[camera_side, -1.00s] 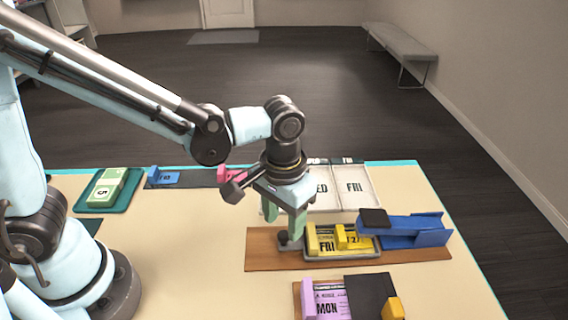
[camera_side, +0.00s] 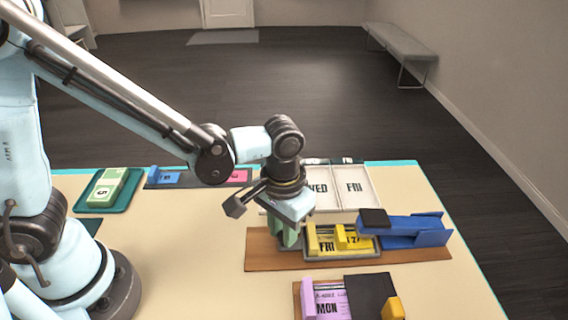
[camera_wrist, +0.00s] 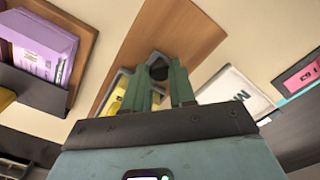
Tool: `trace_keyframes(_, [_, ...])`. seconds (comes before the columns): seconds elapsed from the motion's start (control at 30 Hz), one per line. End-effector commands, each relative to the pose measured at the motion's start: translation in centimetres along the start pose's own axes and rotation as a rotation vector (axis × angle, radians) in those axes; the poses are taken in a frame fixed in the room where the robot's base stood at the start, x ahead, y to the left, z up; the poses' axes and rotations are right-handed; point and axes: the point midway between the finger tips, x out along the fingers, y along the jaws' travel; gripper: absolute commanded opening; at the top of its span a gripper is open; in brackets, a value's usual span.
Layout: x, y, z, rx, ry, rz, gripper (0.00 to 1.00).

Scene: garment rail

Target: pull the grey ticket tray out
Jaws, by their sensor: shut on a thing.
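The grey ticket tray (camera_side: 345,257) sits on a brown wooden board (camera_side: 285,263), with yellow FRI tickets (camera_side: 327,246) and a yellow block inside. Its right end meets a blue stapler-like holder (camera_side: 400,230). My gripper (camera_side: 287,244) is low at the tray's left end, its green fingers shut on the tray's dark round knob. In the wrist view, the knob (camera_wrist: 158,70) shows between the fingertips (camera_wrist: 161,82), and the tray's grey rim (camera_wrist: 112,92) lies partly hidden behind the left finger.
A purple MON ticket stack (camera_side: 330,303) stands in front of the board. White WED and FRI trays (camera_side: 355,190) lie behind. A green block on a teal tray (camera_side: 108,188) is at the far left. The table left of the board is clear.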

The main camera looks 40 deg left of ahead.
Motion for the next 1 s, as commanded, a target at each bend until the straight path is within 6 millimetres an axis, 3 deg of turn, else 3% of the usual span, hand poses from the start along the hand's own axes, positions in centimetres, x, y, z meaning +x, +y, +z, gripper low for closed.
trace_keyframes(0.33, [0.0,-0.4,0.3,-0.001,0.0,0.0,0.0])
trace_keyframes(0.7, [-0.1,-4.5,4.5,-0.002,-0.001,-0.002,0.0])
trace_keyframes(1.0, [0.0,-5.4,5.3,-0.001,-0.004,-0.006,0.0])
